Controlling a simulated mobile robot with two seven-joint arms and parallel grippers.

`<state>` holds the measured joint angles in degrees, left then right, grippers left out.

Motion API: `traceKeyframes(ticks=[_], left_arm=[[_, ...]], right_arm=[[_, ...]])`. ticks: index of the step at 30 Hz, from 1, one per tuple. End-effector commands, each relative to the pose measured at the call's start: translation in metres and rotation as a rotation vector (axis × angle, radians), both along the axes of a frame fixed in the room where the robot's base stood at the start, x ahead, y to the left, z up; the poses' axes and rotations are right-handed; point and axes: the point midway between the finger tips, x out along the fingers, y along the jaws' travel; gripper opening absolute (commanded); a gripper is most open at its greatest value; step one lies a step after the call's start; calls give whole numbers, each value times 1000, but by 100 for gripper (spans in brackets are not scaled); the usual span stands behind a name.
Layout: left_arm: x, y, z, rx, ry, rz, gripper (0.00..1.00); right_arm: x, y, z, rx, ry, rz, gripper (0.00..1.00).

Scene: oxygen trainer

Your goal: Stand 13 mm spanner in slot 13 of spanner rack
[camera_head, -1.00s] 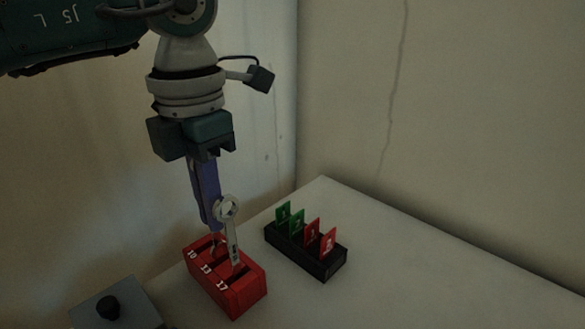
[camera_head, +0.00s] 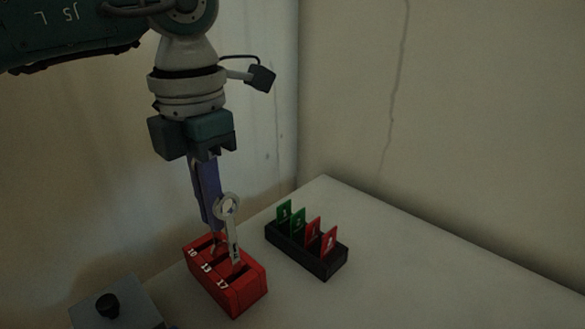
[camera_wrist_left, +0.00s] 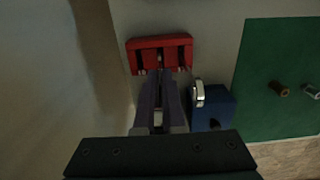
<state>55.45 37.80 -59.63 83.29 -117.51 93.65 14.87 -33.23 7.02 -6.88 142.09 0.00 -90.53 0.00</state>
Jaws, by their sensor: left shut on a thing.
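The red spanner rack (camera_head: 240,297) stands on the pale table, with its slots marked 10, 13 and 17. It also shows at the top of the left wrist view (camera_wrist_left: 160,43). My left gripper (camera_head: 212,222) points down over the rack, its purple fingers shut on a spanner (camera_head: 217,246). Only a little of this spanner shows below the fingertips, at the middle slot, 13. Whether its end is inside the slot or just above it I cannot tell. A second, silvery ring-ended spanner (camera_head: 235,247) stands upright in slot 17, close beside the fingers. My right gripper is out of view.
A black holder (camera_head: 318,268) with green and red tags stands right of the rack. A grey-blue box (camera_head: 125,312) with a black knob stands at the near left. Walls close off the back. The table's right side is clear. A green mat (camera_wrist_left: 262,70) shows in the wrist view.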

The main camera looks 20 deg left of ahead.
Motion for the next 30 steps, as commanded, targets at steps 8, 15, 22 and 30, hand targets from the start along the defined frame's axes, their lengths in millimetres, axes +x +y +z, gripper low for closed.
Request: traceKeyframes(ticks=[8,15,22,30], left_arm=[[0,0,-10,0,0,0,0],[0,0,-17,0,1,-1,0],[0,0,-24,0,1,-1,0],[0,0,-32,0,1,-1,0]], right_arm=[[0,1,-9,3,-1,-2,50],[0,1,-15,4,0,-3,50],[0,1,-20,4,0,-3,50],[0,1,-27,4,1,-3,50]])
